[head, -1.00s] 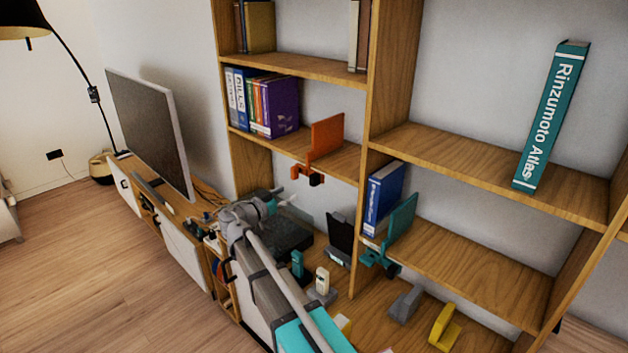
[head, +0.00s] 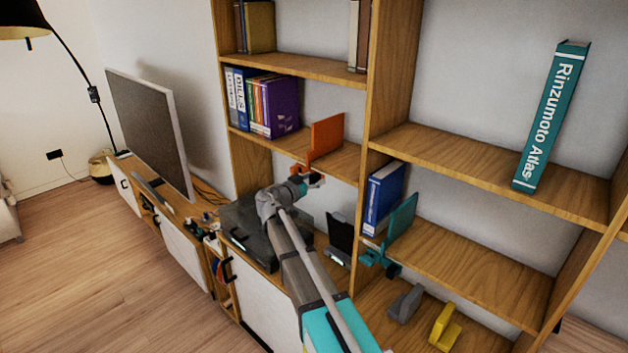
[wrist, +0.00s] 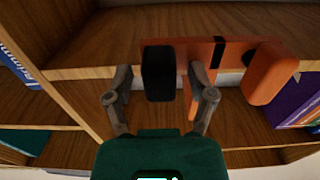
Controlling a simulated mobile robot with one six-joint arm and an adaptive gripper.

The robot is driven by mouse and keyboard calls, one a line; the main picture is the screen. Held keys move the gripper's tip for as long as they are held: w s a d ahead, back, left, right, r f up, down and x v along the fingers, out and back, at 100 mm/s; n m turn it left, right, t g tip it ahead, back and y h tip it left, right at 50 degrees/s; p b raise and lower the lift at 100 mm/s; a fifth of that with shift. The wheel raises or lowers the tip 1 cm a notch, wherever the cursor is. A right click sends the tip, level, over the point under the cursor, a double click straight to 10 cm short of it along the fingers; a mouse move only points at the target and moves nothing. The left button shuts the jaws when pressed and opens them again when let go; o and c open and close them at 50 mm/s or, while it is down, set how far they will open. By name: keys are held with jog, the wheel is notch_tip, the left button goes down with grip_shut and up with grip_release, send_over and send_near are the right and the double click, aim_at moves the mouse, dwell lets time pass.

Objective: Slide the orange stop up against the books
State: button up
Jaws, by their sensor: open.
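The orange stop (head: 327,136) stands upright on the middle shelf of the left bay, with a clear gap between it and the row of books. The row ends in a thick purple book (head: 281,107), which also shows at the right of the wrist view (wrist: 296,103). My gripper (head: 312,180) is at the shelf's front edge, just below the stop, and hides part of its front. In the wrist view my gripper (wrist: 160,74) is open, its fingers on either side of the stop's black block (wrist: 158,74). I cannot tell whether they touch it.
A teal stop (head: 402,217) and a blue book (head: 384,195) stand on the lower right shelf. A dark box (head: 250,235) lies on the cabinet below my arm. A grey stop (head: 405,304) and a yellow stop (head: 444,327) are at lower right.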

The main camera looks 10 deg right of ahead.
jog(key=shift+c, duration=0.2)
grip_shut()
jog(key=w+a, duration=0.6)
jog(key=w, duration=0.3)
jog(key=w+a, duration=0.6)
jog(key=w, duration=0.3)
jog(key=shift+w+a, duration=0.2)
jog(key=shift+w, duration=0.15)
jog(key=shift+o, duration=0.2)
grip_release()
jog(key=shift+s+a, duration=0.1)
jog(key=shift+s, duration=0.05)
jog(key=v, duration=1.1)
jog(key=shift+s+a, duration=0.2)
jog(key=shift+a, duration=0.1)
